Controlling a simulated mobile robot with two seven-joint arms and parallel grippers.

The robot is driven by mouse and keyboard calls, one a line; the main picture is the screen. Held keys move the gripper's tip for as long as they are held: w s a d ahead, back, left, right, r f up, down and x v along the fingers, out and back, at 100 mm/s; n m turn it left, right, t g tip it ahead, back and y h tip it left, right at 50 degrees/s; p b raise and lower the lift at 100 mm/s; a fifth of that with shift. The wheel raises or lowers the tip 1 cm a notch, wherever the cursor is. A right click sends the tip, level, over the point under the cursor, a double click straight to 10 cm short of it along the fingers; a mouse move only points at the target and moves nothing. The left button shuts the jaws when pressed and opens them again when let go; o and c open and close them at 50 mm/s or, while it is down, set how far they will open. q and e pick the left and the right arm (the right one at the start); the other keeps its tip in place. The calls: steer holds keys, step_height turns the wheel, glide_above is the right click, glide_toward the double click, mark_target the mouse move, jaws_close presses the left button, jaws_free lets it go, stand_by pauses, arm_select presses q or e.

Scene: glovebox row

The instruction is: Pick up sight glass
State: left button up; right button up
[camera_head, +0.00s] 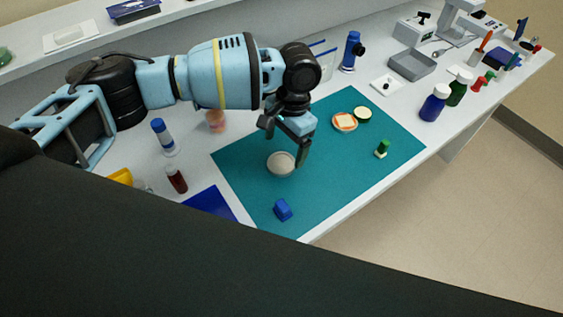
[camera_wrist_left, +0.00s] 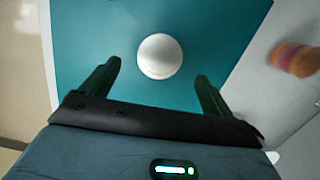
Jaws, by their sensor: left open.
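A round, pale, shallow piece (camera_head: 281,163), which looks like the sight glass, lies on the teal mat (camera_head: 240,163). It also shows as a plain white disc in the left wrist view (camera_wrist_left: 160,56). My left gripper (camera_head: 285,148) is open above it, its fingers spread and empty. In the wrist view the disc sits centred between the fingers (camera_wrist_left: 158,72), just beyond their tips, with mat visible on both sides. I see no contact. My right gripper is not in view.
A blue block (camera_head: 283,210) lies near the mat's front edge. A blurred orange item (camera_head: 216,120) and a red vial (camera_head: 176,180) stand left of the mat.

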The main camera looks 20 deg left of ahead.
mark_target(282, 162)
arm_select(q)
steer(key=shift+s+a+f, duration=0.1)
steer(key=shift+s+f, duration=0.05)
steer(key=shift+f, duration=1.15)
steer(key=shift+s+a+f, duration=0.1)
steer(key=shift+f, duration=1.15)
steer(key=c, duration=1.5)
steer(key=shift+r, duration=0.15)
step_height(282, 162, up, 3)
steer(key=shift+r, duration=0.2)
steer(key=s+d, duration=0.3)
steer(key=d, duration=0.1)
steer(key=s+d+r, duration=0.1)
steer(key=s+d, duration=0.2)
steer(key=d, duration=0.1)
steer(key=s+d, duration=0.4)
steer(key=shift+d+r, duration=0.25)
steer(key=shift+d, duration=0.1)
